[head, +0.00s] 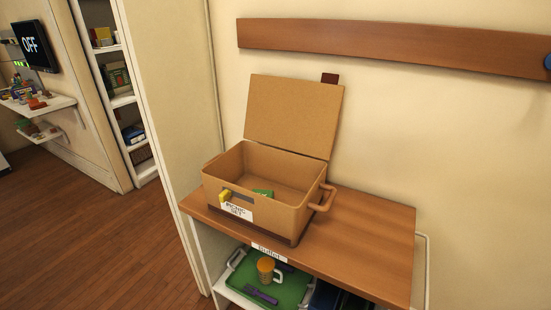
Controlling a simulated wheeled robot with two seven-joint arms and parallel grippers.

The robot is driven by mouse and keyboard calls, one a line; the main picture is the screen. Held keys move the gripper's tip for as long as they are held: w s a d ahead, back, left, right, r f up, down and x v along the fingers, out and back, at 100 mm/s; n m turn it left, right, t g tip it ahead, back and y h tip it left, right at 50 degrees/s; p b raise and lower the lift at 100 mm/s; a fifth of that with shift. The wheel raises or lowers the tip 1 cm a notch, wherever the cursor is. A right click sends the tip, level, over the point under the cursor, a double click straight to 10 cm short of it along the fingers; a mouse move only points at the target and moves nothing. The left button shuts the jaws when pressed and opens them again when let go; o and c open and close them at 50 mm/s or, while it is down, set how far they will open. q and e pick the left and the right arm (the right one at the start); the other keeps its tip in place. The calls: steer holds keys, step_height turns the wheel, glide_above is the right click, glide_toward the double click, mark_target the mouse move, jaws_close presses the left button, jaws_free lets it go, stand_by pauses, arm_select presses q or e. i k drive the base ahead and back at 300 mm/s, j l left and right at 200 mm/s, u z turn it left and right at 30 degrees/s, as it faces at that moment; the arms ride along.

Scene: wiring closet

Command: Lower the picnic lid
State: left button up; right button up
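The picnic box (262,215) is a tan, open-topped box with a white "PICNIC SET" label on its front. It stands on the wooden top of a small shelf unit against the wall. Its lid (293,115) stands raised at the back, tilted slightly backward toward the wall. A handle loop (324,198) sticks out on the box's right side. Inside the box I see a green item (263,193) and a yellow item (225,196), both partly hidden by the front wall. Neither of my grippers shows in the head view.
The wooden top (368,240) is clear to the right of the box. Below, a green tray (285,284) holds a mug (265,268) and a purple utensil (261,294). A wooden rail (400,45) runs along the wall above. Open floor (95,235) lies at left.

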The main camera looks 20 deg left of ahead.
mark_target(301, 116)
steer(key=i+j+z, duration=0.15)
steer(key=j, duration=1.55)
steer(key=k, duration=0.35)
